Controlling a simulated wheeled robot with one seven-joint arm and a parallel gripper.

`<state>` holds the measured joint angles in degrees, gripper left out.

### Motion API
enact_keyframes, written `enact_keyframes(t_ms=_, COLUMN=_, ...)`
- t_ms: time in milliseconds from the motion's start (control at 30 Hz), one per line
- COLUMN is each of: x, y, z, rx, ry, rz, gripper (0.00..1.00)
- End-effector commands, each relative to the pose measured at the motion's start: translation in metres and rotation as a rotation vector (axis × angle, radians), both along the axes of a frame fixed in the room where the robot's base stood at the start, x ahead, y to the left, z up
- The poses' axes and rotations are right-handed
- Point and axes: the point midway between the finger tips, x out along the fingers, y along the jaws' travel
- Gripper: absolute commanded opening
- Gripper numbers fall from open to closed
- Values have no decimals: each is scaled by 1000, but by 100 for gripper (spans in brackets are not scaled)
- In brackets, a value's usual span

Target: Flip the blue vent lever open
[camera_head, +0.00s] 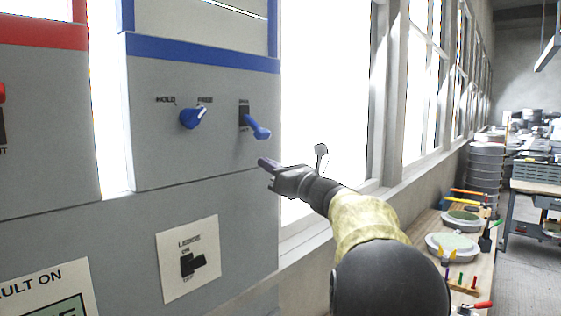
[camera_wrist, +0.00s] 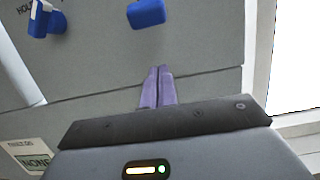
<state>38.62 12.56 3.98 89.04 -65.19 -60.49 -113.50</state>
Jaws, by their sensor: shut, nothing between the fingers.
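The blue vent lever (camera_head: 257,128) sticks out of a dark slot on the grey panel with the blue stripe, its blue handle end angled down and to the right. The lever's blue end also shows at the top of the wrist view (camera_wrist: 147,13). My gripper (camera_head: 265,163) is just below the lever, apart from it. Its purple fingers are together in the wrist view (camera_wrist: 158,72), with nothing between them, pointing toward the panel below the lever. The small print above the lever is too blurred to read.
A black switch (camera_head: 192,263) on a white plate is lower down. A red-striped panel (camera_head: 45,120) stands at left. A workbench with round moulds (camera_head: 453,247) is at right.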

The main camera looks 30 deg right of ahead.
Motion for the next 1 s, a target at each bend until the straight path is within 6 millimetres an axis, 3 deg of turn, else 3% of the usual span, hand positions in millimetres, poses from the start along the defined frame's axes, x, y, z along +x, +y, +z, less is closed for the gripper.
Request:
enact_keyframes(t_ms=233, x=35, y=13, z=15, rx=2, ry=1, rz=2, gripper=0)
enact_keyframes(t_ms=533, x=15, y=5, z=40, rx=1, ry=0, rz=-3, gripper=0)
enact_keyframes(t_ms=1000, x=11, y=4, z=43, rx=0, ry=0, rz=0, gripper=0)
